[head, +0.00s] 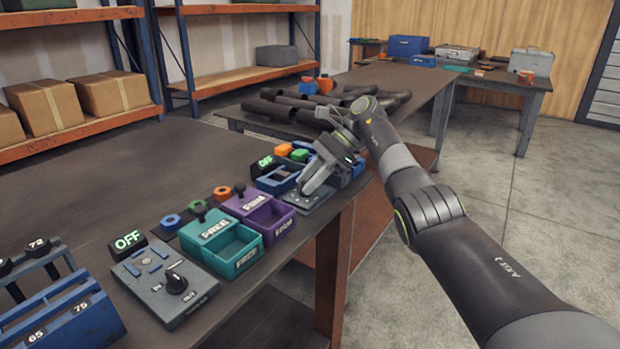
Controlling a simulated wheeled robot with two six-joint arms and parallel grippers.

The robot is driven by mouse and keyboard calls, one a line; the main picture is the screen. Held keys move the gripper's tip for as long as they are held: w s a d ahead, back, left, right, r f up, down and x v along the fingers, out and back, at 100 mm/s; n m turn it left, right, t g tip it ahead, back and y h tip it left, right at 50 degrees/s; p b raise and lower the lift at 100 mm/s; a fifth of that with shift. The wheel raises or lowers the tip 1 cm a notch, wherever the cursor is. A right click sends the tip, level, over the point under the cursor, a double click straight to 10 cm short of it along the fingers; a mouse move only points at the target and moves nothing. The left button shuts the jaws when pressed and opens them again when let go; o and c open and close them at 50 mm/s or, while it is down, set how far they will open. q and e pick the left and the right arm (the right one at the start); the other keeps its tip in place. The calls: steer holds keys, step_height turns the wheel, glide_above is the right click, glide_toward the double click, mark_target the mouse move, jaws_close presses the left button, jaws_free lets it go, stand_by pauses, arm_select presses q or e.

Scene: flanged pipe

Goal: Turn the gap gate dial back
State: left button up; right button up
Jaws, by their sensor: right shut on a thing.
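My right gripper (308,186) reaches in from the right and points down at the far grey control panel (298,201) near the table's right edge. It is shut on the dial there, which the fingers hide. An OFF display (265,162) glows green just left of that panel. A second grey panel (150,292) sits nearer, with a black dial (176,283) in plain view and its own OFF display (129,241). I cannot read which panel is labelled gap gate. My left gripper is not in view.
A teal bin (232,250) and a purple bin (268,222) stand between the two panels. Orange, blue and green parts lie behind the bins. Dark pipes (290,105) lie on the table beyond. The left tabletop (90,190) is bare.

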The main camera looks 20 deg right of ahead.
stand_by(0.4)
steer(key=o, duration=1)
steer(key=shift+r, duration=0.1)
